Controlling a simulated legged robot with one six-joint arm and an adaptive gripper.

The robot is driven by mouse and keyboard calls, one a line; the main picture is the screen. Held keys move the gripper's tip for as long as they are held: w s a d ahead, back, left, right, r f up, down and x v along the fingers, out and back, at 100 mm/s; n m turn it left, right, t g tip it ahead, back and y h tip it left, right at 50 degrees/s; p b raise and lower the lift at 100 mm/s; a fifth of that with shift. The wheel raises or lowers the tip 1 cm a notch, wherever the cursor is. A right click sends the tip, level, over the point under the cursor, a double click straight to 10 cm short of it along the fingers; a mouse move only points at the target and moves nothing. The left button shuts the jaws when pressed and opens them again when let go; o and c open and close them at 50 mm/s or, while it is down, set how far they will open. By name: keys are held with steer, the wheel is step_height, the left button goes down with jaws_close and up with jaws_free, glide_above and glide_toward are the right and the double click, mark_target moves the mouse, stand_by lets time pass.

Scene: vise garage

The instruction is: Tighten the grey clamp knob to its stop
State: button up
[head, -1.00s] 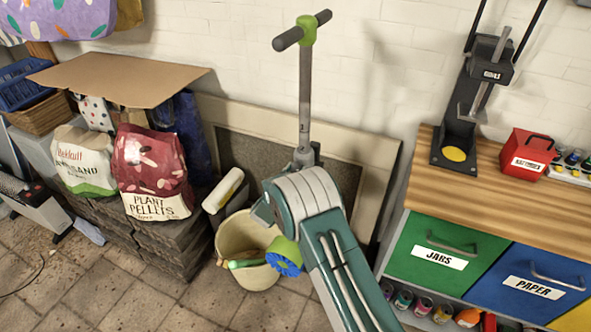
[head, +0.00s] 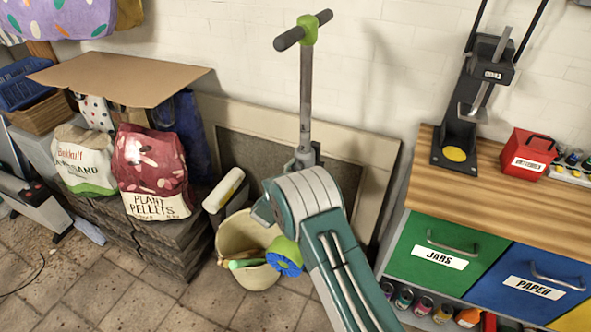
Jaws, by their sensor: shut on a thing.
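A scooter stands in front of the framed board, with a grey stem (head: 305,105), a lime collar (head: 308,30) and a T-shaped handlebar with dark grips (head: 288,39). A grey clamp block (head: 303,157) sits at the foot of the stem, just above my teal and white arm. Its blue front wheel (head: 285,256) shows left of the arm. I cannot pick out the grey clamp knob; my arm covers the area below the block. I cannot make out my gripper, which appears hidden behind my arm.
A cream bucket (head: 243,240) stands close left of the scooter wheel. Bags of pellets (head: 152,170) and sand (head: 86,160) rest on stacked slabs at left. A workbench (head: 430,180) with green and blue drawers is at right. Floor is clear at the front.

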steer(key=m, duration=0.4)
steer(key=shift+d+m, duration=0.1)
steer(key=shift+m, duration=0.2)
steer(key=m, duration=0.3)
steer(key=shift+f+m, duration=0.15)
steer(key=shift+m, duration=0.25)
steer(key=m, duration=0.4)
steer(key=shift+d+f, duration=0.1)
steer(key=shift+f+m, duration=0.15)
steer(key=shift+m, duration=1.45)
steer(key=shift+s, duration=0.1)
steer(key=o, duration=1.1)
steer(key=shift+o, duration=0.2)
